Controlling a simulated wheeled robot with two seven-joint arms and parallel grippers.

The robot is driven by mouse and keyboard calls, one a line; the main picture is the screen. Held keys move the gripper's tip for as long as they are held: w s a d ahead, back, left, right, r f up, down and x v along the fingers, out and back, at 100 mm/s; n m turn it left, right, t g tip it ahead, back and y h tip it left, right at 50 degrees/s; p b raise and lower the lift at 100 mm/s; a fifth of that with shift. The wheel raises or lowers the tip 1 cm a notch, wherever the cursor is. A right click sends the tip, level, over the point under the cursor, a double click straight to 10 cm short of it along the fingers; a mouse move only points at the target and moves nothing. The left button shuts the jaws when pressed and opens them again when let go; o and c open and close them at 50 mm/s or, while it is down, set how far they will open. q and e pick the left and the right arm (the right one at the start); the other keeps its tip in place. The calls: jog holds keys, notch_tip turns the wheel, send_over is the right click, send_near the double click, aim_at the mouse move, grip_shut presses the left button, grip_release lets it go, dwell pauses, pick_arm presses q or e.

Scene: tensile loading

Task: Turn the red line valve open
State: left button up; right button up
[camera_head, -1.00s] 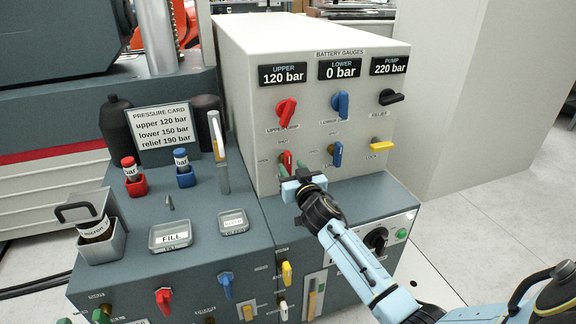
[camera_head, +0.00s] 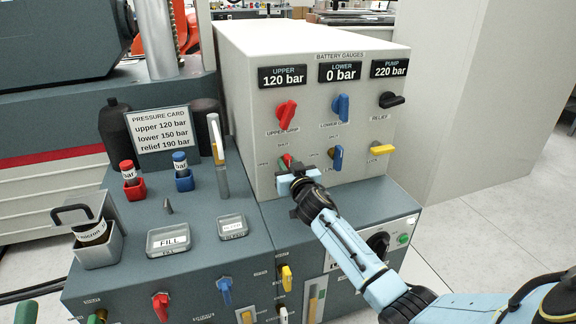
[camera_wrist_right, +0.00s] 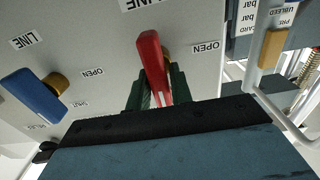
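The red line valve (camera_head: 286,161) is the lower red handle on the battery gauge panel, below the upper red handle. My right gripper (camera_head: 296,171) is at this handle and partly hides it in the head view. In the right wrist view the red handle (camera_wrist_right: 151,62) leans slightly, its end between the two dark green fingers (camera_wrist_right: 158,92). The fingers sit close together against its sides. An OPEN label (camera_wrist_right: 205,48) is to its right there. My left gripper is out of view.
A blue lower handle (camera_head: 337,157) is just right of the red one, also seen in the wrist view (camera_wrist_right: 33,95). A yellow lock handle (camera_head: 382,149) is further right. The upper red (camera_head: 286,113) and blue (camera_head: 341,106) handles are above. The bench (camera_head: 240,200) holds trays and bottles.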

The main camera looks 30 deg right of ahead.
grip_shut()
